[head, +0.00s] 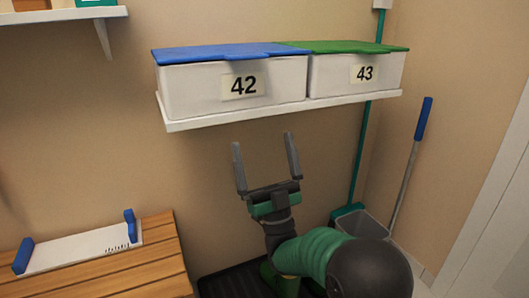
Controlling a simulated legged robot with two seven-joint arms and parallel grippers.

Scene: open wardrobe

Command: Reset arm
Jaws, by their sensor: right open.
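My right gripper (266,162) is in the middle of the head view, its two grey fingers spread wide with nothing between them. The fingers point up, in front of the bare wall and below the white shelf in the picture. My right arm, with a green ribbed section, comes in from the bottom right. My left gripper does not show.
On the wall shelf (285,112) stand a white box labelled 42 (190,88) with a blue lid and one labelled 43 (335,75) with a green lid. A slatted bench (125,265) is at lower left. A bucket (362,222) and broom stand right.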

